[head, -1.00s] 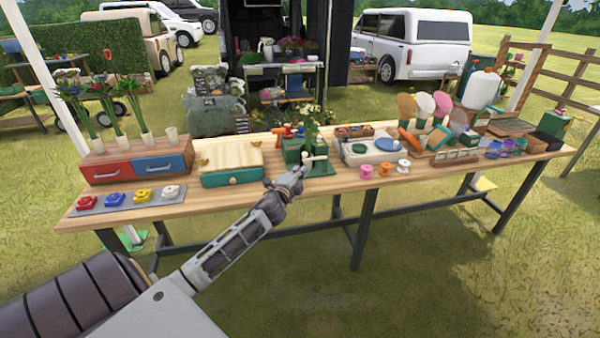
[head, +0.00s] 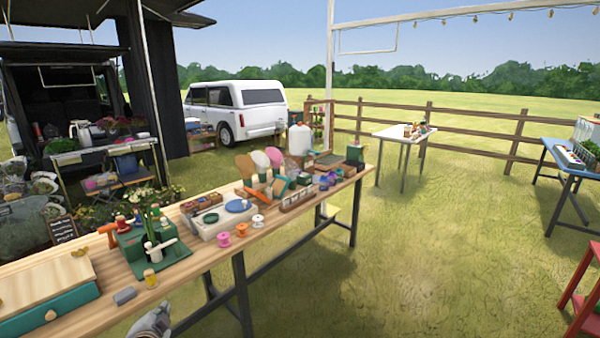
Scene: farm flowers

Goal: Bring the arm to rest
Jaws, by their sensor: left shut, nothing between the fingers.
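My left gripper (head: 155,320) shows only in part at the bottom left edge of the head view, in front of the long wooden table (head: 290,221). It is shut and empty. The rest of my left arm is below the picture. My right gripper is out of view. Just behind the left gripper, on the table's front edge, are a small yellow-topped jar (head: 150,279) and a grey block (head: 124,296). Behind them is a green stand (head: 150,258) with a pale wooden tap-like part.
A green-fronted wooden box (head: 50,295) is at far left. Brushes and small goods fill the far end. A white table (head: 400,133), a blue table (head: 570,160) and a red stand (head: 580,300) are to the right. Open grass lies between.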

